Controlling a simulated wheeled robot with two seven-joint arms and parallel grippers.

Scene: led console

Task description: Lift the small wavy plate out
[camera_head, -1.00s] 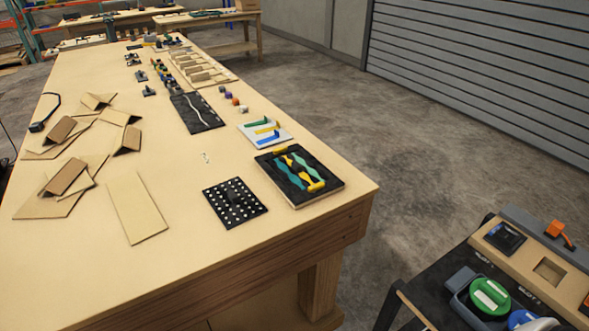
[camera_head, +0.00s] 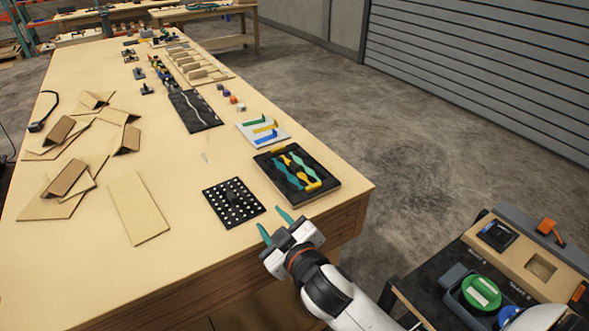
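A black tray (camera_head: 330,190) lies on the table near its right edge. Wavy teal plates (camera_head: 306,165) and yellow pieces (camera_head: 311,187) lie in it; I cannot tell for certain which is the small wavy plate. My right gripper (camera_head: 274,222) is at the table's front edge, left of and nearer than the tray. Its two teal fingertips are apart with nothing between them. It touches none of the pieces. My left gripper is out of view.
A black board with white dots (camera_head: 218,209) lies left of the tray, close to the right fingertips. A white board with coloured bars (camera_head: 250,128) lies behind the tray. Cardboard pieces (camera_head: 140,208) cover the left. A console with a green knob (camera_head: 481,292) stands at lower right.

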